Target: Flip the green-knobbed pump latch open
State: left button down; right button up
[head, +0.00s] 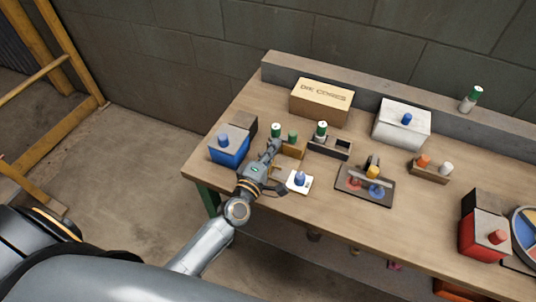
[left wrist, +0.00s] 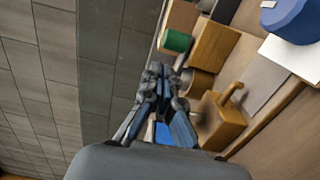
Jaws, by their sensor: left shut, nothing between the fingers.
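A small green knob (head: 292,137) stands on a tan wooden block (head: 292,150) near the left end of the workbench. In the left wrist view the green knob (left wrist: 177,40) shows close ahead, beside the tan block (left wrist: 214,46) and a second tan piece with a hooked rod (left wrist: 224,118). My left gripper (head: 275,146) is shut and empty, just left of the knob in the head view. Its fingertips (left wrist: 164,70) lie just short of the knob in the wrist view. I cannot tell whether they touch the block. My right gripper is not in view.
A green-capped bottle (head: 276,130) stands behind the left gripper, another (head: 322,130) to the right. A blue box (head: 229,150) is left. A blue knob on a white plate (head: 300,181) is close on the front side. A carton (head: 321,100) stands behind.

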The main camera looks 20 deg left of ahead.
aim_at(292, 137)
pick_arm(q)
jog(key=shift+w+d, duration=0.15)
jog(key=shift+w, duration=1.85)
jog(key=shift+s+d+p, duration=0.1)
jog(key=shift+d+p, duration=0.25)
jog(key=shift+d, duration=1.15)
